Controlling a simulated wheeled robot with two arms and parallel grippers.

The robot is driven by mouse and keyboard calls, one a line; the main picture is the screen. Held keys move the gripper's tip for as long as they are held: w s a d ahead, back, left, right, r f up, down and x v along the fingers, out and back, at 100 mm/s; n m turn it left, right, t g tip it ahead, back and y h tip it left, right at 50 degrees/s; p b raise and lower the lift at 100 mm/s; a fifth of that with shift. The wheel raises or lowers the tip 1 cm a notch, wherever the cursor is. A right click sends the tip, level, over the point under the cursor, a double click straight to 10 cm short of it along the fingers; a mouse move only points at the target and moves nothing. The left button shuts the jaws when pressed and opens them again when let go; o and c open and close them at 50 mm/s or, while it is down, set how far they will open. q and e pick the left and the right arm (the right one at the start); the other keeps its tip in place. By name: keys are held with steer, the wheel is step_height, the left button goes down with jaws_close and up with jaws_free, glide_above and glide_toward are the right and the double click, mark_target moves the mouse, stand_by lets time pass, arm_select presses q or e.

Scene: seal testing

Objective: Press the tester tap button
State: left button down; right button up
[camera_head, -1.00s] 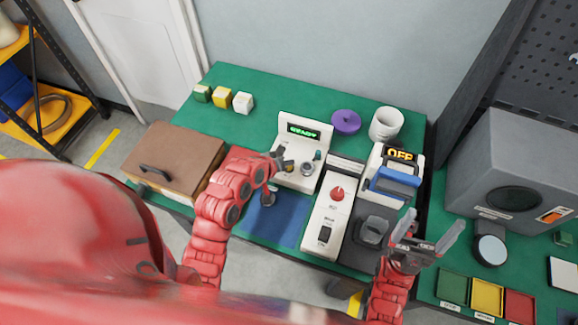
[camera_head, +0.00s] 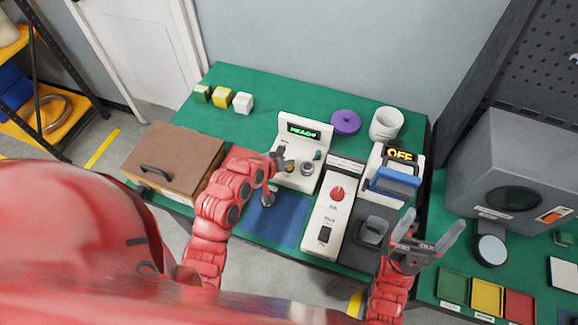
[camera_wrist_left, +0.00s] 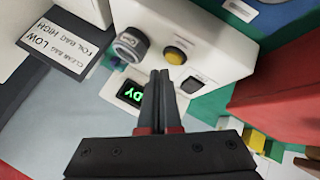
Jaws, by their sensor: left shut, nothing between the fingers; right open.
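The tester (camera_head: 300,176) is a white unit on the green bench, with a lit green display (camera_head: 304,131) that also shows in the left wrist view (camera_wrist_left: 132,93). In that wrist view its front panel carries a round yellow button (camera_wrist_left: 176,54), a grey knob (camera_wrist_left: 131,44) and a small dark element (camera_wrist_left: 192,86). My left gripper (camera_head: 279,158) is shut and empty at the tester; its fingertips (camera_wrist_left: 160,74) appear just below the yellow button in the wrist view. I cannot tell whether they touch. My right gripper (camera_head: 432,232) is open and empty at the bench's front right.
A white unit with a red knob (camera_head: 337,194) stands right of the tester, beside a blue-handled device reading OFF (camera_head: 400,155). A blue mat (camera_head: 275,219) lies in front. A brown box (camera_head: 173,160) is at left; a purple disc (camera_head: 345,122) and white cup (camera_head: 386,124) are behind.

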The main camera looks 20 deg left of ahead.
arm_select(q)
steer(key=shift+f+b, duration=0.3)
steer(key=shift+f, duration=0.1)
steer(key=shift+f, duration=0.4)
stand_by(0.7)
steer(key=shift+r, duration=0.8)
steer(key=shift+r, duration=0.1)
step_height(320, 180, up, 5)
steer(key=p, duration=0.3)
stand_by(0.4)
stand_by(0.7)
